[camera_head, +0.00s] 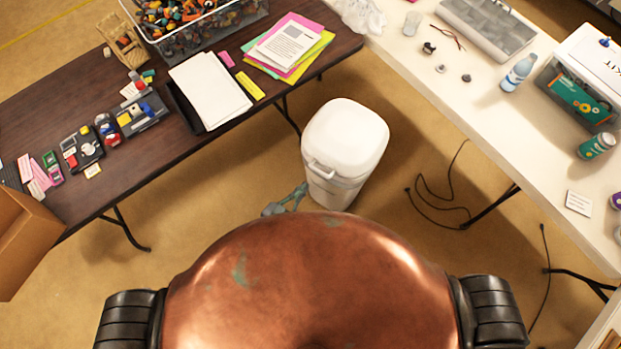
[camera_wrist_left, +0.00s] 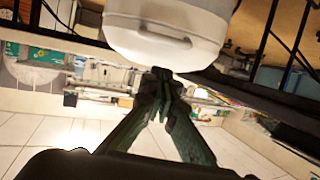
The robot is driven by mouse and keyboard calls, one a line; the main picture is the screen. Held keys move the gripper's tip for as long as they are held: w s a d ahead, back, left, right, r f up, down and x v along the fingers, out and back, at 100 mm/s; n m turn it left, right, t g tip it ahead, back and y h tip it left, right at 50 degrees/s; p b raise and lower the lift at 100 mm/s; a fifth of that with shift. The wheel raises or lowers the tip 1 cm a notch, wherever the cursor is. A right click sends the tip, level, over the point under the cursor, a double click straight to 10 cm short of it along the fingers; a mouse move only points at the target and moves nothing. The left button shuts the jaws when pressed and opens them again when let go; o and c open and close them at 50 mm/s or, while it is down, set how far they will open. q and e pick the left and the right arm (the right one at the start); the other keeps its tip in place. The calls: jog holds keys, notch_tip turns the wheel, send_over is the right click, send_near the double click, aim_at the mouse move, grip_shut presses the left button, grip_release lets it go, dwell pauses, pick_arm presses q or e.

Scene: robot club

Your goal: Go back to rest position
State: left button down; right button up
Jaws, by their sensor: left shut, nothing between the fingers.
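My left gripper (camera_head: 285,203) shows in the head view just beyond my copper-coloured body, close to the lower left of the white bin. In the left wrist view its two dark green fingers (camera_wrist_left: 160,76) meet at the tips, shut with nothing between them. The lidded white bin (camera_head: 345,140) stands on the floor between the two tables. It also fills the top of the left wrist view (camera_wrist_left: 165,40), near the fingertips; I cannot tell whether they touch it. My left arm is mostly hidden behind my body. My right gripper is in neither view.
A dark table (camera_head: 160,180) on the left holds papers, small parts and a crate of parts (camera_head: 190,40). A white table (camera_head: 520,130) on the right holds a bottle, cans and a kit box. A cable (camera_head: 440,205) lies on the floor right of the bin.

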pick_arm(q)
jog(key=shift+f+v, duration=0.2)
jog(key=shift+v, duration=0.9)
jog(key=shift+a, duration=0.1)
jog(key=s+a+f+n+g+y, duration=0.15)
jog(key=s+a+f, duration=0.25)
jog(key=a+f, duration=0.45)
jog(key=s+a+f+n+g+y, duration=0.1)
jog(key=s+a+f+g+y, duration=0.3)
jog(key=f, duration=0.8)
jog(key=s+a+f+n+t+y, duration=0.1)
jog(key=s+a+f, duration=0.2)
jog(key=a+f, duration=0.6)
jog(key=s+a+f+g+y, duration=0.1)
jog(key=s+a+f+g, duration=0.1)
jog(key=s+f, duration=0.3)
jog(key=s+a+f+n+g, duration=0.1)
jog(key=s+a+f, duration=0.3)
jog(key=s, duration=1)
jog(key=s+a+f+n+g+y, duration=0.1)
jog(key=s+a+f+g, duration=0.2)
jog(key=s, duration=0.6)
notch_tip(320, 180, down, 3)
jog(key=shift+s+a+r+g+y, duration=0.1)
jog(key=shift+s+a+g+y, duration=0.25)
jog(key=shift+s, duration=0.05)
jog(key=shift+n, duration=0.25)
